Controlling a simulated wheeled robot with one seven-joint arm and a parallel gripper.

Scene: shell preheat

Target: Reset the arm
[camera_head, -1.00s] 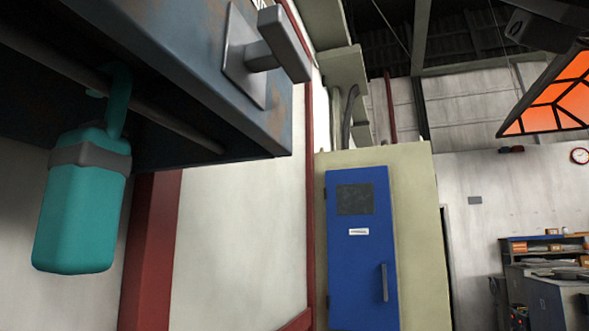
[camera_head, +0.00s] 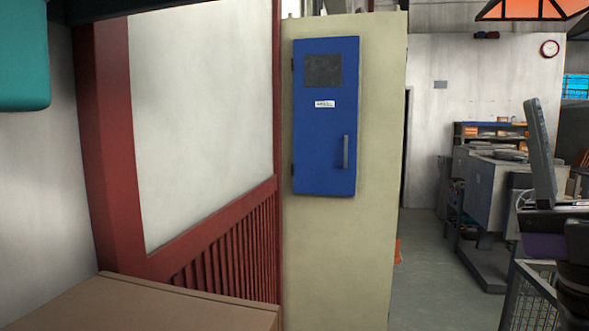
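My gripper is not in view, so its state and anything it might hold are hidden. No part that I can surely name as my arm shows in the head view. A teal hanging object (camera_head: 22,60) is cut off by the upper left edge. An orange glowing panel with dark bars (camera_head: 520,10) is cut off by the top edge at the right.
A beige cabinet (camera_head: 340,240) with a blue door (camera_head: 325,150) stands in the middle. A brown box top (camera_head: 150,303) fills the lower left, near a red railing (camera_head: 225,255). Dark equipment (camera_head: 575,270) crowds the right edge. Grey floor (camera_head: 430,270) is clear between.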

